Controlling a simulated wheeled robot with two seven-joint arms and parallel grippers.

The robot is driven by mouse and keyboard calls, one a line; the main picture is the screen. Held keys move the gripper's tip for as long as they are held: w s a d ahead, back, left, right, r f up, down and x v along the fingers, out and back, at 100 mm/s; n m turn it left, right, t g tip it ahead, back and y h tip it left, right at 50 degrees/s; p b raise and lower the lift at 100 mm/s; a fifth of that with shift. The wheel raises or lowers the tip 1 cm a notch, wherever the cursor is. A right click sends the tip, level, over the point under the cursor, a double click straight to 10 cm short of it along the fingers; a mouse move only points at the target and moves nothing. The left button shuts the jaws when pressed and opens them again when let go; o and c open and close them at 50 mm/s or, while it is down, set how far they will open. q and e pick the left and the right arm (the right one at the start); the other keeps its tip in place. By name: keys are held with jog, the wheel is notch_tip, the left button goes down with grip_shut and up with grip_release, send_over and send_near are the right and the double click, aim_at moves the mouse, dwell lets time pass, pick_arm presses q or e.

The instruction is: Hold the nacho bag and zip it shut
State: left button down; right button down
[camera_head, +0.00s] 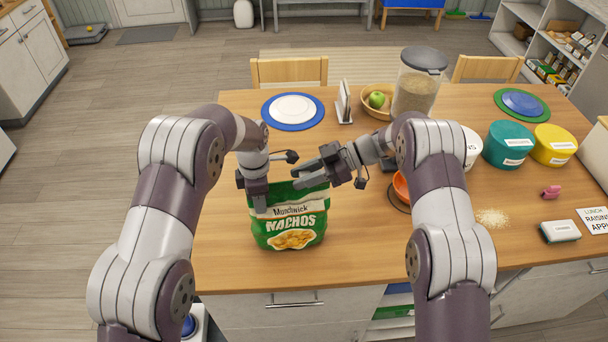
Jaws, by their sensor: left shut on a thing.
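The green nacho bag (290,220) stands upright near the front of the wooden table, its printed face toward me. My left gripper (259,200) points down at the bag's upper left corner and is shut on it. My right gripper (308,174) is above the bag's top edge with its fingers pointing left. Its two fingers look spread apart, with nothing clearly between them. The fingers hide part of the bag's top edge, and the zip cannot be made out.
A blue-rimmed plate (293,110), a small stand (344,102), a bowl with a green apple (376,99) and a tall clear container (416,85) are behind. An orange bowl (401,188) is right of the bag. Teal (508,146) and yellow (553,147) tubs stand farther right.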

aim_at(275, 183)
jog(key=shift+s+a, duration=0.15)
jog(key=shift+a, duration=0.95)
jog(key=shift+s+a, duration=0.1)
jog(key=shift+a, duration=0.95)
jog(key=c, duration=0.9)
grip_release()
jog(key=v, duration=1.2)
jog(key=shift+s+d, duration=0.1)
